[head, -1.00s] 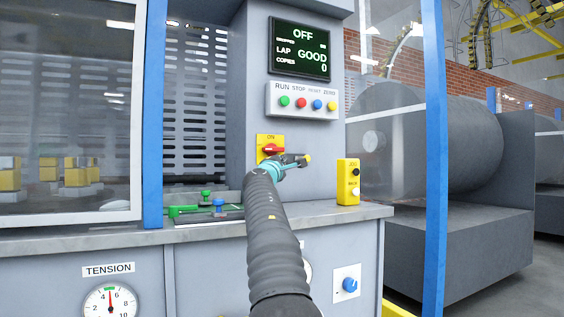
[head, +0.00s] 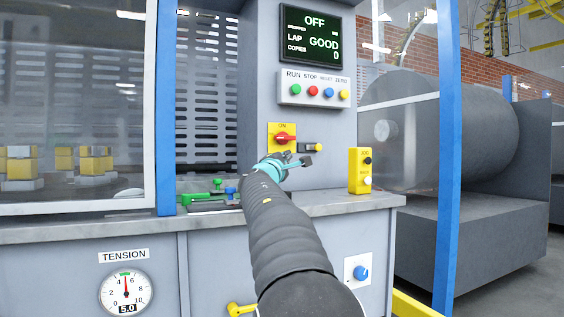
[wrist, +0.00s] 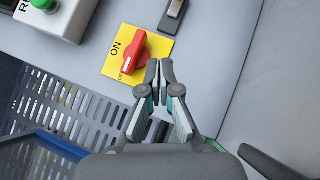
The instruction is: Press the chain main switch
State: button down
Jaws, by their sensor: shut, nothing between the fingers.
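A red rotary knob (head: 285,138) sits on a yellow plate (head: 273,146) on the grey column, with "ON" printed above it. Its handle lies level in the head view. The wrist view shows the knob (wrist: 135,54) and the yellow plate (wrist: 112,62) large, with a white mark at one end of the handle. My gripper (head: 303,163) is just below and right of the knob in the head view. In the wrist view my gripper (wrist: 159,69) is shut and empty, its fingertips beside the plate's lower right edge. I cannot tell whether it touches the panel.
A small dark fitting (head: 311,147) with a yellow end is right of the plate. Above are a button row (head: 314,91) and a screen (head: 310,35) reading "OFF". A yellow jog box (head: 360,171) stands on the ledge, right. Green and blue clamps (head: 217,185) stand left.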

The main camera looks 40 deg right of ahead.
jog(key=shift+v, duration=1.65)
